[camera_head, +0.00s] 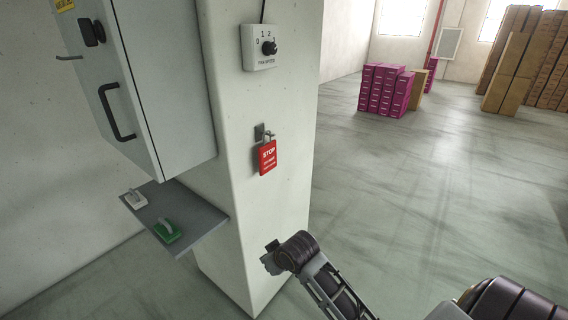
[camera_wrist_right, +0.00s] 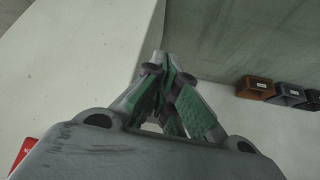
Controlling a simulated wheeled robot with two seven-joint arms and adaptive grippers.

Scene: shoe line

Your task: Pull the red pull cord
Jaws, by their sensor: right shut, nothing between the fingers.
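I see no red pull cord in either view. A red STOP tag (camera_head: 268,157) hangs from a small metal hook (camera_head: 264,133) on the front of the white column (camera_head: 240,225). My right gripper (camera_head: 271,250) is beside the column, below and slightly right of the tag, apart from it; its fingers are hard to make out there. In the right wrist view my right gripper (camera_wrist_right: 172,72) shows shut and empty, with green finger pads. A red corner (camera_wrist_right: 22,153) shows at the lower left there, possibly the tag. My left gripper is out of view.
A fan-speed dial (camera_head: 261,47) is higher on the column. A grey cabinet (camera_head: 165,90) and a small shelf (camera_head: 205,220) with white and green handled pieces project to the left. Magenta boxes (camera_head: 383,90) stand far back.

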